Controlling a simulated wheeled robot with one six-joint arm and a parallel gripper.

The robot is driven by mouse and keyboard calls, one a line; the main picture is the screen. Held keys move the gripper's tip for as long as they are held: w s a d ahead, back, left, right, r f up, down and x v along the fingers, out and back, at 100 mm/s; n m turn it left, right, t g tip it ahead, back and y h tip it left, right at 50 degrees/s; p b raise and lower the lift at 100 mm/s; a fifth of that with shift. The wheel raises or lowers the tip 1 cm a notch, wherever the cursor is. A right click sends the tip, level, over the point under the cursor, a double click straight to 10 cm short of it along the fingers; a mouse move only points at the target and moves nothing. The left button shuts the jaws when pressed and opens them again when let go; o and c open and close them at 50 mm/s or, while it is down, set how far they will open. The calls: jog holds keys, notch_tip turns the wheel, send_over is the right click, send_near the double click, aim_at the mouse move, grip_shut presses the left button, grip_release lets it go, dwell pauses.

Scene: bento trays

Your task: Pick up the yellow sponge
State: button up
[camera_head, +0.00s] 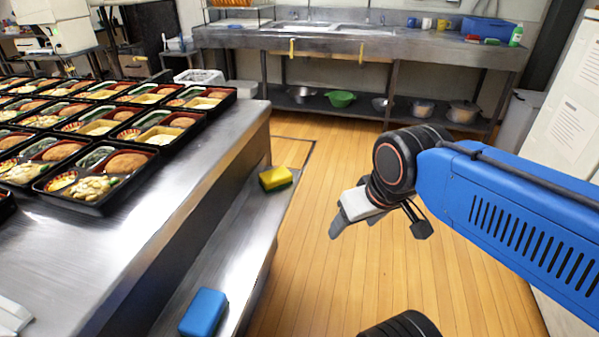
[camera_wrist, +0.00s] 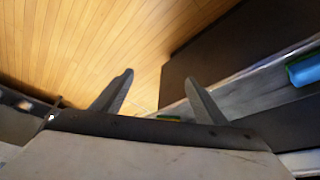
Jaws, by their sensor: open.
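The yellow sponge (camera_head: 275,177) has a darker green underside and lies on the lower metal shelf, close to its right edge, in the head view. In the wrist view a thin green and yellow sliver (camera_wrist: 169,118) shows between the finger bases, mostly hidden by my gripper body; it looks like part of this sponge. My gripper (camera_head: 347,222) is to the right of the sponge, apart from it, above the wooden floor. In the wrist view my gripper (camera_wrist: 158,78) has its two dark fingers spread with nothing held between them.
A blue block (camera_head: 204,312) lies nearer on the same shelf (camera_head: 222,235); it shows at right in the wrist view (camera_wrist: 304,70). The steel counter (camera_head: 175,185) with several bento trays (camera_head: 95,185) overhangs at left. Open wooden floor (camera_head: 320,270) lies right of the shelf.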

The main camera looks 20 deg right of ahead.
jog(key=w+r+n, duration=0.1)
jog(key=w, duration=0.1)
jog(key=w+r+n+g, duration=0.1)
jog(key=w+r+n, duration=0.1)
jog(key=w, duration=0.1)
jog(key=w+r+n, duration=0.2)
jog(key=w, duration=0.1)
jog(key=shift+a+r, duration=0.2)
jog(key=shift+a, duration=0.2)
jog(key=shift+c, duration=0.4)
notch_tip(320, 180, up, 3)
jog(key=n+g, duration=0.4)
jog(key=n, duration=1.1)
send_over(282, 171)
notch_tip(282, 171, down, 17)
jog(key=shift+s+r, duration=0.1)
jog(key=shift+c, duration=0.6)
jog(key=c, duration=0.8)
